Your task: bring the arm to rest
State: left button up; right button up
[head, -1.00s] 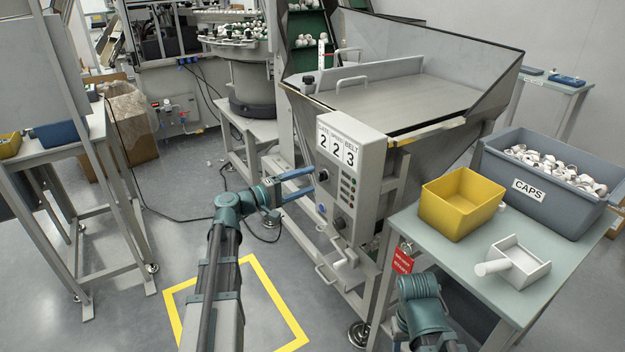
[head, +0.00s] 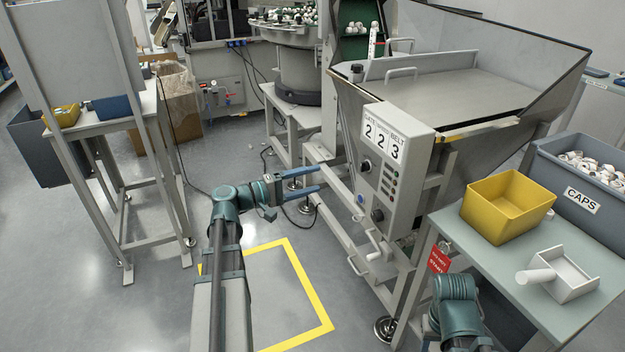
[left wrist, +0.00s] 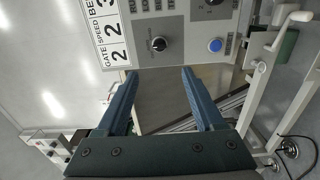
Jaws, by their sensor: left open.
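My left gripper (head: 318,180) is open and empty. Its blue fingers point right, toward the grey control box (head: 395,160) on the hopper, and stop short of it. In the left wrist view the two fingers (left wrist: 158,75) stand apart with nothing between them. A black knob (left wrist: 158,44) and a blue button (left wrist: 215,45) on the panel lie beyond the fingertips. My right arm shows only in part at the bottom of the head view, beside the table; its gripper is out of sight.
The hopper (head: 470,90) stands ahead with a crank handle (head: 372,245) low on its front. A yellow floor outline (head: 325,300) lies below my left arm.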

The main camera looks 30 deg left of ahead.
pick_arm(q)
jog(key=s+d+f+m+g+y, duration=0.1)
jog(key=s+d+f+m+g, duration=0.1)
jog(key=d+f+g, duration=0.45)
jog(key=s+d+f+m+g, duration=0.1)
jog(key=s+d+f+m, duration=0.15)
jog(key=d, duration=0.65)
jog(key=s+d+f+m+g+y, duration=0.1)
jog(key=d+f+m+g, duration=0.2)
jog(key=d+f, duration=0.35)
jog(key=s+d+f+m+g+y, duration=0.2)
jog(key=s+d+f+m+y, duration=0.15)
jog(key=s+y, duration=0.2)
jog(key=s+d+f+m+g+y, duration=0.25)
jog(key=s+d+y, duration=0.2)
jog(key=s, duration=0.25)
notch_tip(320, 180, up, 28)
jog(key=p, duration=2.8)
jog(key=shift+a+m+t, duration=0.25)
jog(key=shift+m+t, duration=0.05)
jog(key=shift+m, duration=0.05)
jog(key=shift+r, duration=0.1)
